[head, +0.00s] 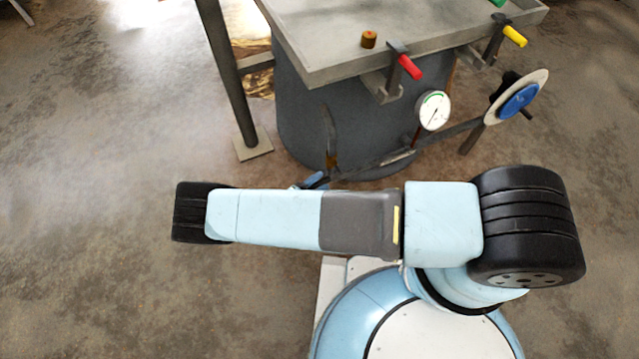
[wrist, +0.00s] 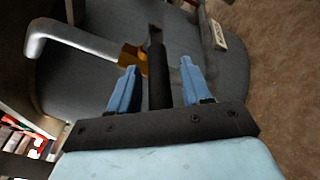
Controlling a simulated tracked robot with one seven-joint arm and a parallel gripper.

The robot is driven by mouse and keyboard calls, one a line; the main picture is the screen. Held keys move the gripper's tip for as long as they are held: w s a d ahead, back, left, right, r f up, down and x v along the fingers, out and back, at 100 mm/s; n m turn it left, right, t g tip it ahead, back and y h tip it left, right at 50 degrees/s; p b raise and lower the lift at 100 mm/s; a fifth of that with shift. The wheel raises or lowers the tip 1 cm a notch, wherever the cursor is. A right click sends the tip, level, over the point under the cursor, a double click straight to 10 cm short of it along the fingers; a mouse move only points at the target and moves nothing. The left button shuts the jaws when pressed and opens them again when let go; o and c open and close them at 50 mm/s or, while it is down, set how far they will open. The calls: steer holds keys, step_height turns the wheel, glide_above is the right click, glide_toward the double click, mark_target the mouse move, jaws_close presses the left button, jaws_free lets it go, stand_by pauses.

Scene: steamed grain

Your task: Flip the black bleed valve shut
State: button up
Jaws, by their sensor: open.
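The black bleed valve's lever (wrist: 158,82) lies between my gripper's two blue fingers in the wrist view. It runs up from near the palm toward a brass valve body (wrist: 129,55), which joins a bent grey pipe (wrist: 62,33). My gripper (wrist: 158,65) is open, with a visible gap on each side of the lever. In the head view my arm hides most of the gripper; a small blue part of it shows below the grey drum. The valve is hard to make out there.
The grey drum (head: 300,110) stands under a metal table (head: 335,50). Along the table edge are a red-handled lever (head: 410,67) and a yellow-handled one (head: 514,36). A gauge (head: 433,110) and a blue-centred disc (head: 518,101) sit to the right.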

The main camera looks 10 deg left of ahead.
jaws_close()
stand_by(0.4)
